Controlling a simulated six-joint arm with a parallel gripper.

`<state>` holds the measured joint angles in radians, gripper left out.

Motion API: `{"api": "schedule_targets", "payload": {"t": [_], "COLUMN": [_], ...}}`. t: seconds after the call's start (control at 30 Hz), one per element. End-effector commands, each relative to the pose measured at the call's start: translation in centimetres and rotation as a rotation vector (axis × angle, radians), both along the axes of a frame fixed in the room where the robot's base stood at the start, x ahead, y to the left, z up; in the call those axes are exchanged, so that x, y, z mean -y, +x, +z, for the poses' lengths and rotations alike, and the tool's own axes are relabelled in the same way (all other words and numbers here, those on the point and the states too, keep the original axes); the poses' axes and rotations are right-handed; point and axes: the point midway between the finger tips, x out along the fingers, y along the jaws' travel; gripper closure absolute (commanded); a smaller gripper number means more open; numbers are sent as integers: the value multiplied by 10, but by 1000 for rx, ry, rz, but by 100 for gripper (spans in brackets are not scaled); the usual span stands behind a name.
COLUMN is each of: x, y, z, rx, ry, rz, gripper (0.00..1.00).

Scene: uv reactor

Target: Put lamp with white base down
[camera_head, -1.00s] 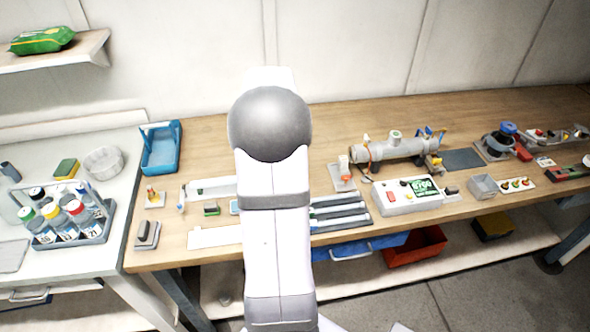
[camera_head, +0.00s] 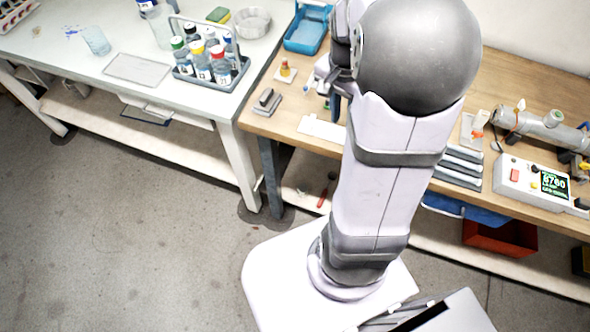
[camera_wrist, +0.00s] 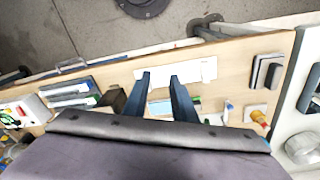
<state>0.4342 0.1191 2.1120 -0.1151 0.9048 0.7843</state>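My gripper (camera_wrist: 160,76) points down over the wooden bench, its two dark fingers apart, with bench surface showing between them and no lamp visible in the gap. A small amber and red piece on a white square base (camera_head: 285,71) stands near the bench's left end; it also shows right of the fingers in the wrist view (camera_wrist: 259,118). A small blue and white piece (camera_wrist: 228,109) stands between it and the fingers. I cannot tell for sure which piece is the lamp with white base. In the head view my arm hides most of the gripper.
A flat white strip (camera_wrist: 195,72) lies just past the fingertips. A dark grey block (camera_head: 267,101) is at the bench's left end, and a blue tray (camera_head: 306,30) is behind. Grey bars (camera_head: 460,166) and a white control box (camera_head: 530,181) lie to the right.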

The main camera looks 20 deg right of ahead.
Motion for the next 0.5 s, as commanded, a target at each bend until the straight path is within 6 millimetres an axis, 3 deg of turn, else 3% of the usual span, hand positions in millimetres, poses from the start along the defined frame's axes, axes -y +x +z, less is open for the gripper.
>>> {"api": "schedule_targets", "payload": {"t": [0.03, 0.2, 0.33, 0.5], "x": [-33, -109, -142, -159], "y": [-5, -33, -56, -71], "z": [-5, -22, -33, -39], "rx": [-5, -14, -20, -22], "ry": [18, 62, 81, 92], "rz": [175, 692, 960, 1126], "gripper": [76, 76, 76, 76]}}
